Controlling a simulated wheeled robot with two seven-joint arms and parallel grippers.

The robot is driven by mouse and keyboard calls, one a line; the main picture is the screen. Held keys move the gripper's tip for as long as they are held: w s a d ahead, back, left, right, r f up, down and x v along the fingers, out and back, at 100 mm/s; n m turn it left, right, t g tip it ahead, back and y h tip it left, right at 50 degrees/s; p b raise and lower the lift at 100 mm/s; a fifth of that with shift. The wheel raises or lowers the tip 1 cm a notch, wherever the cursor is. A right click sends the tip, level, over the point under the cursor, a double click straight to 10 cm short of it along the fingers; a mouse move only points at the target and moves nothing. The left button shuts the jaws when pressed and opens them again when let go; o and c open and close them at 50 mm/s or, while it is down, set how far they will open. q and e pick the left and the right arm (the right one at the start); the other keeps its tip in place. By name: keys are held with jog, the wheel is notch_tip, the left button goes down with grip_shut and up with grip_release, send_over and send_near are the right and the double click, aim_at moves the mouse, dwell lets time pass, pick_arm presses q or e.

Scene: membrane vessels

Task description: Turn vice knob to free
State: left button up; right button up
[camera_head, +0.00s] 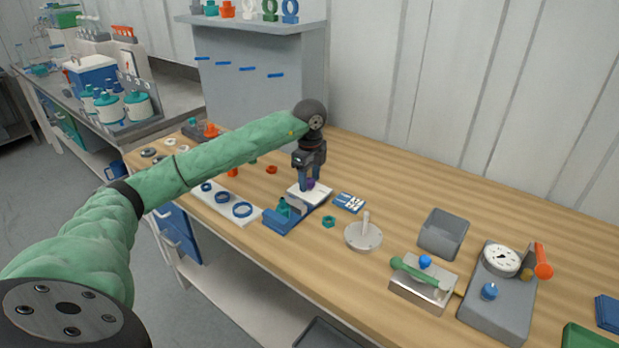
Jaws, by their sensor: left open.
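A small vice-like fixture (283,221) with a blue base and a pale block on top stands near the front edge of the bench, at mid-picture. A dark green knob-like part (282,207) shows at its left end. My left gripper (309,184) points down over the fixture's far right end. Its fingers are open, one on each side of a small purple piece (310,184). I cannot tell whether they touch it. The fingers partly hide this piece. My right gripper is not in view.
A white strip with blue rings (221,203) lies left of the fixture. A blue-and-white card (348,202), a green nut (328,221) and a round grey disc with a post (363,236) lie to its right. A grey bin (443,233) and a gauge box (500,290) stand farther right.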

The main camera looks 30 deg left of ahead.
aim_at(309, 180)
pick_arm(q)
jog(key=shift+r, duration=0.15)
notch_tip(309, 180, up, 6)
jog(key=shift+f+b, duration=0.15)
jog(key=shift+b, duration=0.55)
jog(key=shift+r, duration=0.9)
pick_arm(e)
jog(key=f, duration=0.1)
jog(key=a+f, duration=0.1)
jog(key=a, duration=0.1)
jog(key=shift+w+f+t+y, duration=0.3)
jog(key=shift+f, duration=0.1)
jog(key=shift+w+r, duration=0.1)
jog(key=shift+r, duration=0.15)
pick_arm(q)
jog(key=shift+r, duration=0.1)
